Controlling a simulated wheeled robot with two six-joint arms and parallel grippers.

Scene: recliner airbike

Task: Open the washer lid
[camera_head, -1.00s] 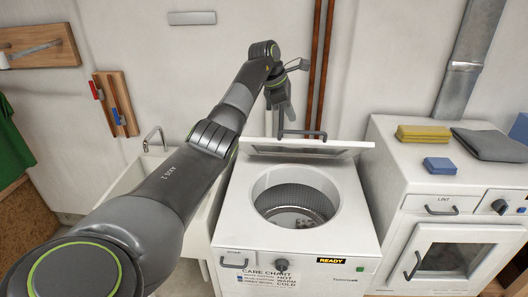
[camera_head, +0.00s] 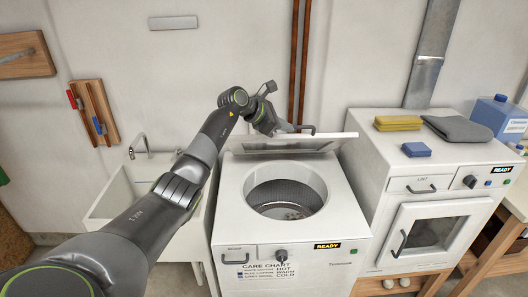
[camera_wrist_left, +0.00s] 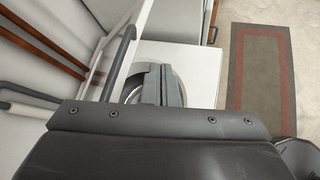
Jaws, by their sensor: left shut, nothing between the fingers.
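The washer (camera_head: 235,205) is a white top-loader, and its round drum opening (camera_head: 285,192) is uncovered. The washer lid (camera_head: 278,146) stands raised at the rear edge, tilted up, with a dark bar handle (camera_head: 304,128) at its upper edge. My left gripper (camera_head: 284,127) is at the lid's upper edge, just left of the handle, shut and empty. In the left wrist view, its closed fingers (camera_wrist_left: 156,84) show over the drum opening, with the lid edge and the dark handle (camera_wrist_left: 118,62) to their left. Whether it touches the lid I cannot tell. My right gripper is out of view.
A white sink (camera_head: 120,200) with a faucet is left of the washer. A dryer (camera_head: 385,185) stands close on the right with folded cloths and a blue sponge on top. Copper pipes (camera_head: 300,70) run up the wall behind.

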